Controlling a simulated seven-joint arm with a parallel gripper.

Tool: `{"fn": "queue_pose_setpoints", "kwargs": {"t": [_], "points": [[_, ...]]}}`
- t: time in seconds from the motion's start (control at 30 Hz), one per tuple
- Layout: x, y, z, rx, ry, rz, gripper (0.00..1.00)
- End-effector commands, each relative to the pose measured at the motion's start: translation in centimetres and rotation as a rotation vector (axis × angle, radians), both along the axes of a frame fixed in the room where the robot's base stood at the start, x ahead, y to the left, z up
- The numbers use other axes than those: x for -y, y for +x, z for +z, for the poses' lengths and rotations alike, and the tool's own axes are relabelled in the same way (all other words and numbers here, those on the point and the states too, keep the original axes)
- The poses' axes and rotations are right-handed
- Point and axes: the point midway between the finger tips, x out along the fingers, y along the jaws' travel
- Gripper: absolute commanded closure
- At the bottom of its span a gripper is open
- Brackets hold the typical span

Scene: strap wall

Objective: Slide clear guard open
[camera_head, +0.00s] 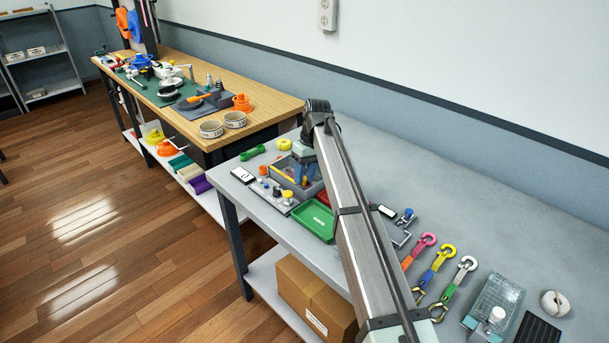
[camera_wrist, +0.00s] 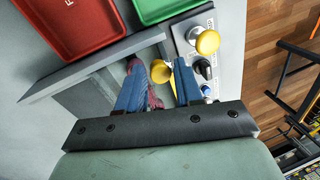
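No clear guard can be made out for certain near my gripper. A see-through box-like cover (camera_head: 497,291) lies at the near right of the grey bench; I cannot tell if it is the guard. My gripper (camera_head: 304,180) is at a grey open-topped box (camera_head: 283,162) on the bench's far part. In the wrist view, its two blue fingers (camera_wrist: 158,64) are apart. A yellow round thing (camera_wrist: 160,71) shows between the fingertips, and a dark pink thing lies partly hidden behind the left finger. I cannot tell whether the fingers touch either.
A panel with a yellow button (camera_wrist: 207,42) and dark knob (camera_wrist: 203,68) stands beside the grey box. Green (camera_head: 317,221) and red (camera_wrist: 72,28) trays lie close by. Several coloured hooked straps (camera_head: 440,259) lie nearer. My arm crosses the bench; its back right is clear.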

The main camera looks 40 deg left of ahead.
Motion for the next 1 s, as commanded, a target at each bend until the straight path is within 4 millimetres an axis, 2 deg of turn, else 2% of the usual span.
{"fn": "queue_pose_setpoints", "kwargs": {"t": [0.33,0.7,1.0], "points": [[-0.01,-0.06,-0.24,0.000,0.000,0.000,0.66],[-0.02,-0.06,-0.21,0.000,0.000,0.000,1.00],[-0.02,-0.06,-0.20,0.000,0.000,0.000,1.00]]}}
